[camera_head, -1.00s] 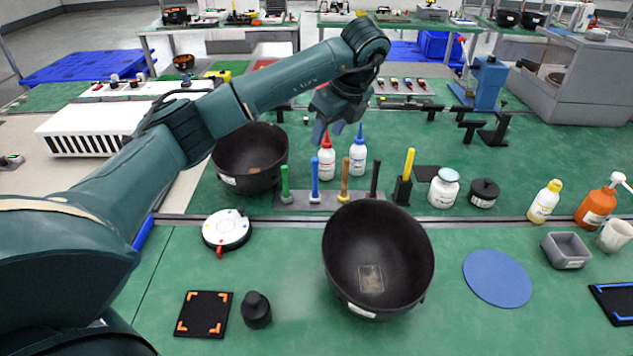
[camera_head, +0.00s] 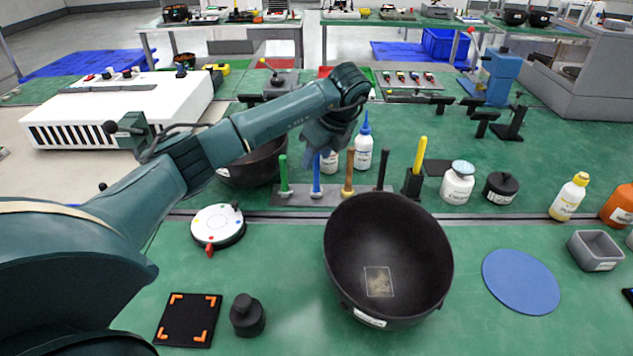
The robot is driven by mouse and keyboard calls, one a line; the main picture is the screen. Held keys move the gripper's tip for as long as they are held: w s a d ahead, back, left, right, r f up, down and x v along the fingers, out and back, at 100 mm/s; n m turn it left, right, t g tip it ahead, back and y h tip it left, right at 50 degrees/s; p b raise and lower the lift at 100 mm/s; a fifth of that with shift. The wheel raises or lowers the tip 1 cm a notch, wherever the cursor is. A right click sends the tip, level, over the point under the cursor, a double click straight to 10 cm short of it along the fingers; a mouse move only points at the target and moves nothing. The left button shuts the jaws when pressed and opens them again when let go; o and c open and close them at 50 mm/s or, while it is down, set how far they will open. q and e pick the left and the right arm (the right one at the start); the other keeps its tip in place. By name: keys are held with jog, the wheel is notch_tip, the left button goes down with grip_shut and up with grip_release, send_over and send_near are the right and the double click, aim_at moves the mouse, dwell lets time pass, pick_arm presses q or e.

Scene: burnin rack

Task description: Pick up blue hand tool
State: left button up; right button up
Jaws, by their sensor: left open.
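The blue hand tool (camera_head: 316,178) stands upright in a grey rack (camera_head: 331,198), between a green tool (camera_head: 283,176) and a tan-handled one (camera_head: 348,175). A black tool (camera_head: 382,172) stands at the rack's right end. My left gripper (camera_head: 318,157) points down at the top of the blue tool, which it partly hides. Its jaws are open; whether they stand around the handle or behind it I cannot tell. My right gripper is not in view.
A large black bowl (camera_head: 388,232) stands in front of the rack, and another black bowl (camera_head: 262,165) is behind it at left. A yellow-handled tool (camera_head: 420,157) is in a black holder at right.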

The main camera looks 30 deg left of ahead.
aim_at(314, 165)
pick_arm(q)
jog(key=x, duration=0.4)
jog(key=shift+w+f, duration=0.2)
jog(key=shift+c, duration=0.2)
grip_shut()
